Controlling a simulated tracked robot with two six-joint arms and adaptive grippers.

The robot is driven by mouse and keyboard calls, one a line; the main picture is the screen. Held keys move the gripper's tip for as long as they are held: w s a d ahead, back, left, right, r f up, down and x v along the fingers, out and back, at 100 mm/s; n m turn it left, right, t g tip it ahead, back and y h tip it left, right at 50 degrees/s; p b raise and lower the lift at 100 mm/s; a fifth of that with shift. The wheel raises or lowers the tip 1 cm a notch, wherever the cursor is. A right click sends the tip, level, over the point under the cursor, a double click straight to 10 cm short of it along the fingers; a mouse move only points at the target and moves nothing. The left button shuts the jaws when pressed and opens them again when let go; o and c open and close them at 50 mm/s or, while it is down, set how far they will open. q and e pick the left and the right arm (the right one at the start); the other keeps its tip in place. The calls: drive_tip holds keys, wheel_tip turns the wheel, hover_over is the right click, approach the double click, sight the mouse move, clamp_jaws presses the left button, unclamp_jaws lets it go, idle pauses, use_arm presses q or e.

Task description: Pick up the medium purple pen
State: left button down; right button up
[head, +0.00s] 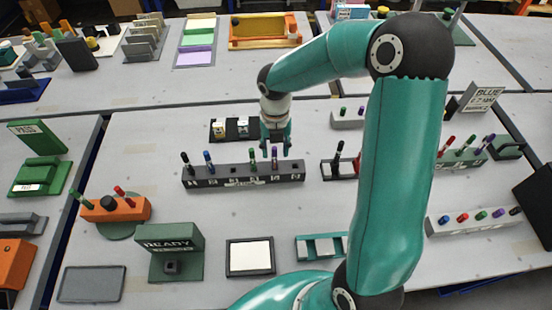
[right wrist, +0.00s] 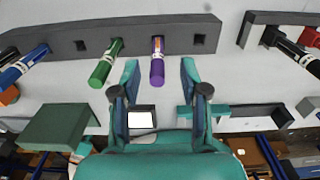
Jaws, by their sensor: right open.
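The purple pen (head: 275,157) stands in a slot near the right end of the dark grey rack (head: 225,178). In the right wrist view the purple pen (right wrist: 157,66) has its free end between the spread fingers, with a gap on each side. My right gripper (head: 276,145) is open and empty, pointing down around the top of the pen. My left gripper is in neither view.
Green, blue and black pens share the dark rack; a green pen (right wrist: 107,62) is close beside the gripper in the right wrist view. An empty slot (right wrist: 199,39) lies on the purple pen's other side. A dark holder (head: 338,168) stands to the right.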

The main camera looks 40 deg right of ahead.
sight(274, 163)
wheel_tip(274, 163, down, 4)
drive_tip(key=shift+w+a+f, duration=0.1)
drive_tip(key=shift+f, duration=0.05)
clamp_jaws()
